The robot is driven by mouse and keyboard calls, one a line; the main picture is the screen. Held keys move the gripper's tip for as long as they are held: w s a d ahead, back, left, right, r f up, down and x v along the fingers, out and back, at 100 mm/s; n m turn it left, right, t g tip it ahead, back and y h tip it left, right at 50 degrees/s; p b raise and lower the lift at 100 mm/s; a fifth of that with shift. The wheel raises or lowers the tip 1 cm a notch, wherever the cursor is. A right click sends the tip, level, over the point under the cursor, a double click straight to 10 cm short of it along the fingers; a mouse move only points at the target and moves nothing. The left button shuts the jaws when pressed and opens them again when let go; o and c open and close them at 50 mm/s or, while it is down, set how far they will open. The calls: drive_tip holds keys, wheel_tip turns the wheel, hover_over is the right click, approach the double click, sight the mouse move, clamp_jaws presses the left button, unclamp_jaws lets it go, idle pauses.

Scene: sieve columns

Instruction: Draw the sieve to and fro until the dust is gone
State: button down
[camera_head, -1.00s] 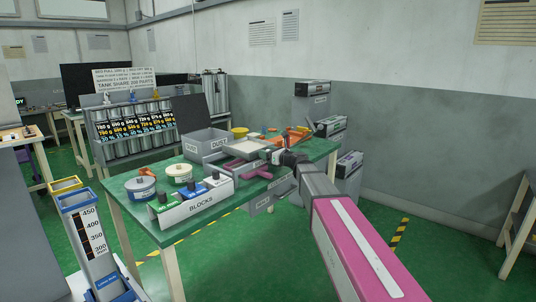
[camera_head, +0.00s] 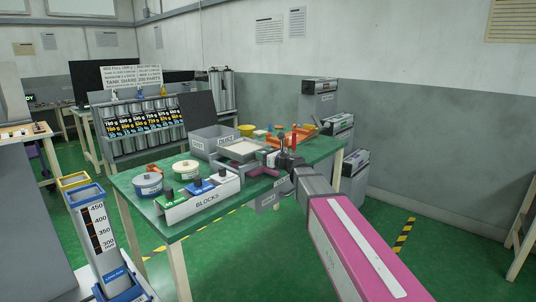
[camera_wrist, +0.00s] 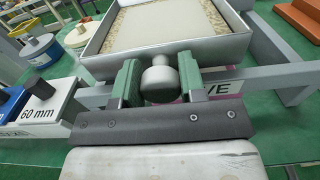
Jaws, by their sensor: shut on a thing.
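The sieve (camera_head: 242,150) is a shallow, light-metal square tray on grey rails on the green table (camera_head: 335,146). In the wrist view the sieve's near wall (camera_wrist: 170,52) is close, and pale, speckled grainy material lies on its floor. My gripper (camera_wrist: 158,84) is shut on the sieve's round grey knob, one green finger on each side. In the head view my gripper (camera_head: 277,158) is at the sieve's right side, partly hidden by my wrist. A grey box labelled DUST (camera_head: 213,141) with a raised dark lid stands behind the sieve. Dust inside it is not visible.
A white BLOCKS rack (camera_head: 200,203) with knobbed blocks stands at the table's front edge. Round tubs (camera_head: 149,185) stand behind it. An orange tray (camera_head: 303,131) is at the far right.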

drive_tip(key=c, duration=0.7)
unclamp_jaws()
drive_tip(key=shift+d, duration=0.1)
drive_tip(key=v, duration=1)
drive_tip(key=shift+s+d, duration=0.25)
drive_tip(key=shift+d, duration=0.05)
